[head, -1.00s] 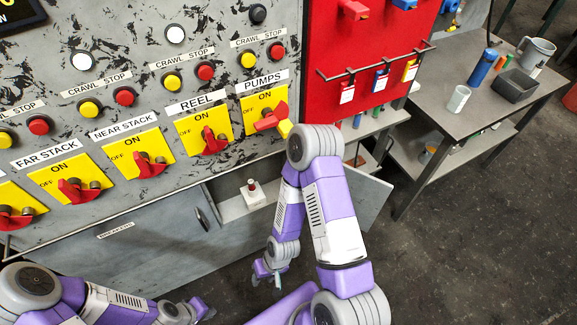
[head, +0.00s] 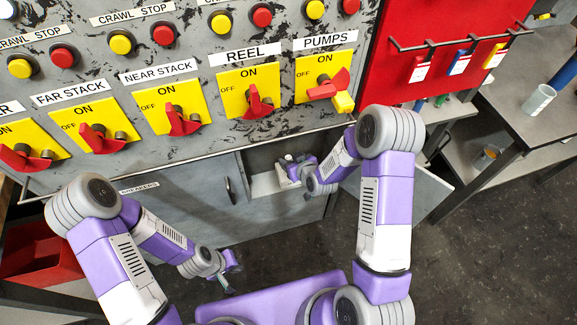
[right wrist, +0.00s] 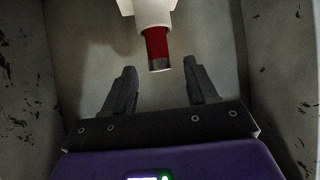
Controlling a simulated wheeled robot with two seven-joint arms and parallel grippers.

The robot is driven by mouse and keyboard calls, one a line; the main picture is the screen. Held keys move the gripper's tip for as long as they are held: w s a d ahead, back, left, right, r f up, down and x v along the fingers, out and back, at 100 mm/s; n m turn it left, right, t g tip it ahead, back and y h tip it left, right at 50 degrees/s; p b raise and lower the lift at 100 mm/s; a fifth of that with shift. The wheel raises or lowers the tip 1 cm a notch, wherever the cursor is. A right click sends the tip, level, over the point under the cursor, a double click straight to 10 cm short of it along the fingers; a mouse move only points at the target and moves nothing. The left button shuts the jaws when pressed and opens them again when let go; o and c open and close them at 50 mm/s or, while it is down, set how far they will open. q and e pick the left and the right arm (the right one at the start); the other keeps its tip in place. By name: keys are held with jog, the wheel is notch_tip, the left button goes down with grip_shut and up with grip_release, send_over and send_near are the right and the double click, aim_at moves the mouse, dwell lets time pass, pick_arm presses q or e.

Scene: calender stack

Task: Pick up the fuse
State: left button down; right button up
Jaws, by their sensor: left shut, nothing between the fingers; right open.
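The fuse (right wrist: 157,45), a red cylinder with a metal end, sits in a white holder (right wrist: 148,8) inside the cabinet recess in the right wrist view. My right gripper (right wrist: 159,66) is open, its two fingers on either side of the fuse's metal end in the picture. I cannot tell whether they touch it. In the head view my right gripper (head: 291,168) is inside the open compartment (head: 264,184) and covers the fuse. My left gripper (head: 229,276) is shut and empty, low in front of the cabinet.
Compartment walls (right wrist: 284,60) stand close on both sides of my right gripper. The open cabinet door (head: 425,195) is to the right of my right forearm. Red-handled switches (head: 258,104) line the panel above. A table (head: 535,120) stands at the right.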

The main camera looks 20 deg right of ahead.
jog(key=x, duration=0.3)
jog(key=shift+b, duration=0.35)
grip_shut()
